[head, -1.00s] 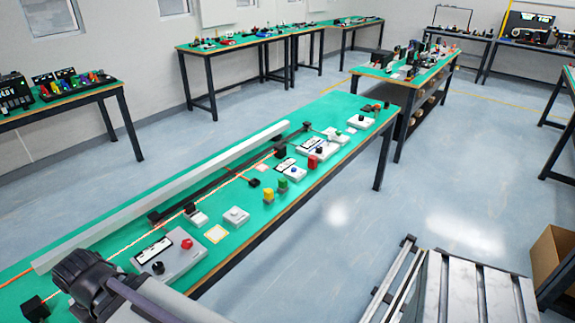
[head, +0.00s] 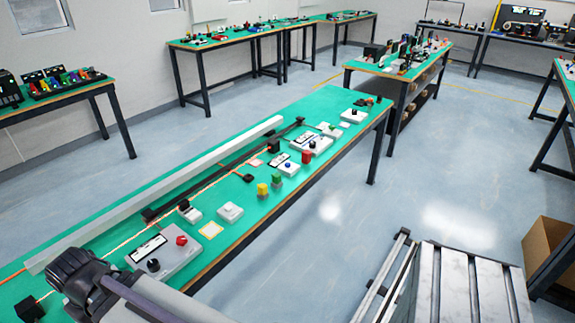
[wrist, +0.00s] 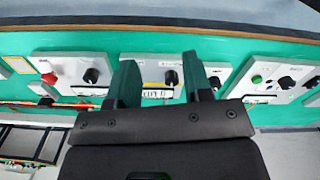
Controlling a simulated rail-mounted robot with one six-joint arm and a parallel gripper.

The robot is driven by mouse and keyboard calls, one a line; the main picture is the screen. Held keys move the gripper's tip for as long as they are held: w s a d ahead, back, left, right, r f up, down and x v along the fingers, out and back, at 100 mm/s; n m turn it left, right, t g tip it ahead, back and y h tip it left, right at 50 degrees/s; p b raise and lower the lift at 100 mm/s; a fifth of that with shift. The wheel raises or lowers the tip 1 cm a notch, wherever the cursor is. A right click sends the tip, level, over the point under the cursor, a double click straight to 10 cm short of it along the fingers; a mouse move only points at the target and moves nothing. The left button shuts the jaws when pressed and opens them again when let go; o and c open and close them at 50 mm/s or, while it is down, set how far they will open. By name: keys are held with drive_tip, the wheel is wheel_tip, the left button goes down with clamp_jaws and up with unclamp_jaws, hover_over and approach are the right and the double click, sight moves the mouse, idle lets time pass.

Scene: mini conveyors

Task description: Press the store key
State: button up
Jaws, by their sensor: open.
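I cannot read which key is the store key. In the head view the bench carries a grey box (head: 150,263) with a red button (head: 181,240) and black knob, a white box with a white button (head: 230,210), and a white box with a blue button (head: 288,167). My gripper (wrist: 158,62) is open in the wrist view, its two fingers apart with nothing held. It hangs over a white box with a black knob (wrist: 170,77), partly hidden by the fingers. No contact is visible. The gripper's fingers do not show in the head view.
The wrist view shows a box with a red button (wrist: 49,78) at left and one with a green button (wrist: 256,79) at right. Yellow and green blocks (head: 262,190) stand near the bench's front edge. A long pale rail (head: 160,193) runs along the back.

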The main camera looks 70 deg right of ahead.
clamp_jaws()
idle(1.4)
